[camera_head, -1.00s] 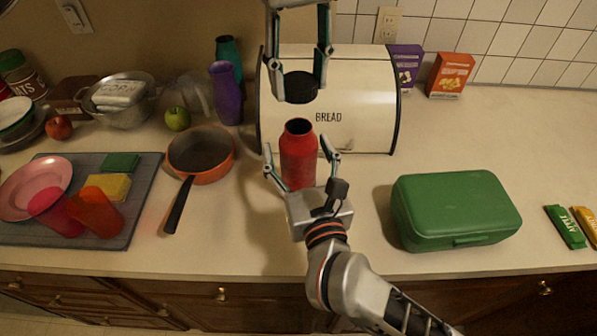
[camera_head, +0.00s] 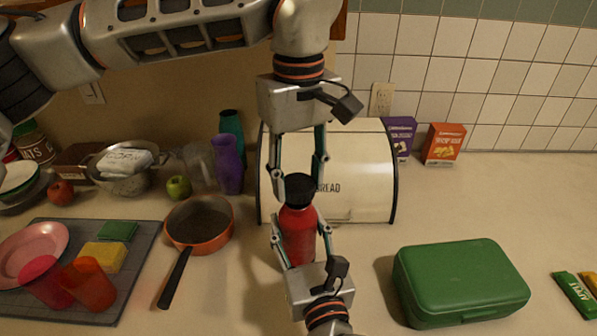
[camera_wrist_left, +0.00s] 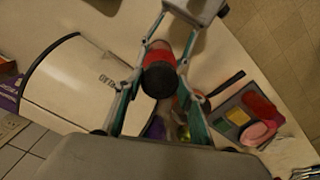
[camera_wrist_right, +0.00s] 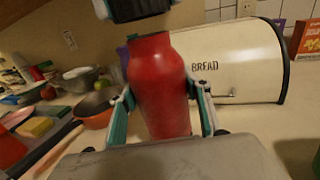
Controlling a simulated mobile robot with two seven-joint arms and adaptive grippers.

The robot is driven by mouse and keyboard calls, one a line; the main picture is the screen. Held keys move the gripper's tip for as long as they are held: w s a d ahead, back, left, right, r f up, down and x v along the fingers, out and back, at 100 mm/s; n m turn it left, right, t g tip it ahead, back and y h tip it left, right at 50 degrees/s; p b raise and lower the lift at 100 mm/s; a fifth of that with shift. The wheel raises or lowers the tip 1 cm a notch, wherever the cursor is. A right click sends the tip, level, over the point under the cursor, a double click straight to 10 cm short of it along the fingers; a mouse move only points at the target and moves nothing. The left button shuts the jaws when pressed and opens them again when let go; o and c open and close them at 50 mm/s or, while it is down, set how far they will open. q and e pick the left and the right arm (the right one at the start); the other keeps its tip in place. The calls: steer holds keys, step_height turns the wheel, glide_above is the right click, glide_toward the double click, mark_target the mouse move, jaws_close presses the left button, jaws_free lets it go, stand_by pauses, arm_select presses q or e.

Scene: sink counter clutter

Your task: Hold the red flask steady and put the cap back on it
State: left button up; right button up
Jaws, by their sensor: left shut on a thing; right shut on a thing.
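The red flask (camera_head: 298,238) stands upright on the counter in front of the bread box. My right gripper (camera_head: 301,232) is shut around its sides; the right wrist view also shows the flask (camera_wrist_right: 160,90) between the fingers. My left gripper (camera_head: 298,182) points down from above and is shut on the black cap (camera_head: 300,190). In the head view the cap overlaps the flask's mouth. In the right wrist view the cap (camera_wrist_right: 138,8) is just above the neck, a little left, with a narrow gap. The left wrist view shows the cap (camera_wrist_left: 159,80) in front of the flask.
The cream bread box (camera_head: 360,170) is close behind. An orange pan (camera_head: 200,228) is to the left, near a grey mat (camera_head: 140,258) with dishes. A green lunch box (camera_head: 460,285) is to the right. The counter between flask and lunch box is clear.

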stand_by(0.4)
arm_select(q)
steer(key=shift+f, duration=0.85)
steer(key=shift+f, duration=0.55)
steer(key=m, duration=1.3)
steer(key=shift+a, duration=0.1)
steer(key=o, duration=0.8)
